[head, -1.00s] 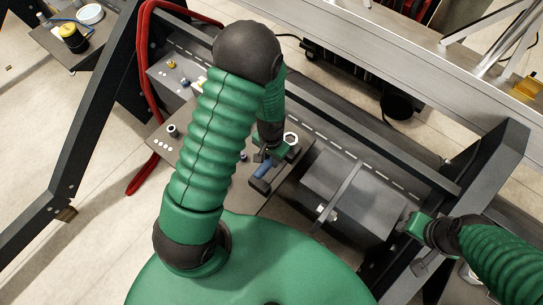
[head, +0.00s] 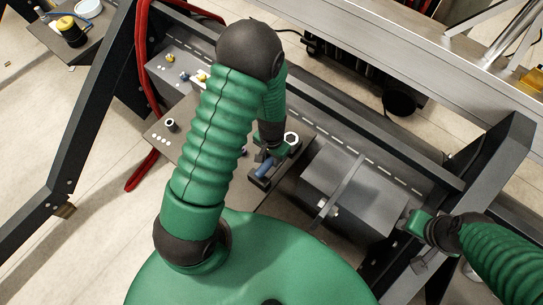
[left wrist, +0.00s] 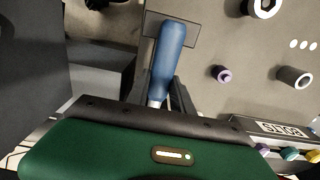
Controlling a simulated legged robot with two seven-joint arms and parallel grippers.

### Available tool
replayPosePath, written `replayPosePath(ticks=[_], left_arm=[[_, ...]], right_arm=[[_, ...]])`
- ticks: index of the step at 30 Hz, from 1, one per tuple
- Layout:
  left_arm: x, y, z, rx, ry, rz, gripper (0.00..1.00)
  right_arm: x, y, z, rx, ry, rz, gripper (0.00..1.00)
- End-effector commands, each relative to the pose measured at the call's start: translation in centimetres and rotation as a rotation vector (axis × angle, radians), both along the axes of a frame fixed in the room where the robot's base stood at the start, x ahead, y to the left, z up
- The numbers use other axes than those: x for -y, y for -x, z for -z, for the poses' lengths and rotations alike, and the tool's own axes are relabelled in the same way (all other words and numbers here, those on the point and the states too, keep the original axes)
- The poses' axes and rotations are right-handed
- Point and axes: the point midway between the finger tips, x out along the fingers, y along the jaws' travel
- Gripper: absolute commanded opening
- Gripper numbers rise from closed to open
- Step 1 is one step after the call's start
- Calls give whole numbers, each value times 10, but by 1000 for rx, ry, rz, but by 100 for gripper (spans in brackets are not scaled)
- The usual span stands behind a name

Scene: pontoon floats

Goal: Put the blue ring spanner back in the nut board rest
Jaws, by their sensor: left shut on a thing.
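My left gripper (head: 273,152) is shut on the blue ring spanner (head: 265,168). In the left wrist view the spanner's blue handle (left wrist: 168,48) sticks out beyond the fingers, over the grey nut board (left wrist: 232,100). A dark rectangular piece (left wrist: 187,33), probably the rest, lies under or beside the handle's far end; I cannot tell whether they touch. In the head view a pale hex ring (head: 292,139) shows beside the gripper; I cannot tell whether it is the spanner's end or a nut. My right gripper (head: 417,224) is at the right; its fingers are unclear.
The board carries a nut (head: 170,125) and a purple-tipped peg (left wrist: 221,74). A bolts panel (left wrist: 283,131) adjoins it. A grey box (head: 350,190) stands right of the left gripper. A red hose (head: 145,60) hangs at the left.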

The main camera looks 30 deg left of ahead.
Motion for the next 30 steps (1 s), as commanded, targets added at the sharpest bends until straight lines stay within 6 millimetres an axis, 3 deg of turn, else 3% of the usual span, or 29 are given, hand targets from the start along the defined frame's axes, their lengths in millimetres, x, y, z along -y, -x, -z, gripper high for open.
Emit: replayPosePath(ticks=[30], left_arm=[[0,0,13,0,0,1,0]], right_arm=[[0,0,9,0,0,0,47]])
